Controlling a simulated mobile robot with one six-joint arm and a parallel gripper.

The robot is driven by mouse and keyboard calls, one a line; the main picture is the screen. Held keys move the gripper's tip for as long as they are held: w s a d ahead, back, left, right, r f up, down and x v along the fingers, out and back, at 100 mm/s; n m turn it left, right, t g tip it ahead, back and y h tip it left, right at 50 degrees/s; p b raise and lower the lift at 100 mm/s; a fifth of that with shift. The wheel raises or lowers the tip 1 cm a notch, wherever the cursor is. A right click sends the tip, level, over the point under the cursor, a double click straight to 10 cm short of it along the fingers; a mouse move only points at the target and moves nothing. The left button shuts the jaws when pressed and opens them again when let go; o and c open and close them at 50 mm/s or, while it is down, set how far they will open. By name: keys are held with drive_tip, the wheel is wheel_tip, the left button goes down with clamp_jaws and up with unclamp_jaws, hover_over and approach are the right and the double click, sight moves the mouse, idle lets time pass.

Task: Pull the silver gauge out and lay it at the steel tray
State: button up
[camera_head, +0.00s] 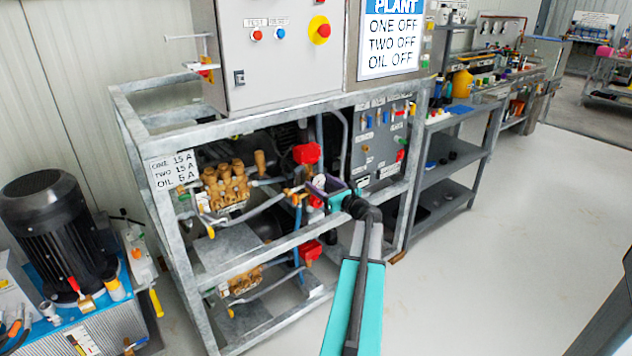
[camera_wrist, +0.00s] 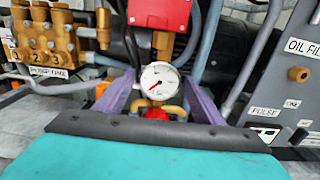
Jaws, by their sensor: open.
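The silver gauge (camera_wrist: 160,81) has a round white dial with a red needle and a silver rim. It stands upright on a brass fitting, with a red part below it, in the wrist view. My gripper (camera_wrist: 160,88) is open, its two purple fingers on either side of the gauge with a visible gap at each side. In the head view my gripper (camera_head: 326,186) reaches into the pump frame, and the gauge is too small and partly covered to make out clearly. I cannot surely pick out the steel tray.
Brass pump heads (camera_head: 226,186) sit left of my gripper inside the grey steel frame (camera_head: 215,278). A red box (camera_head: 306,153) is just above it, and a grey valve panel (camera_head: 382,140) stands to the right. Pipes crowd the space. The floor at right is clear.

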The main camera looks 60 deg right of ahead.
drive_tip(key=c, duration=1.3)
drive_tip(key=shift+p+v, duration=0.35)
drive_tip(key=shift+v, duration=3.4)
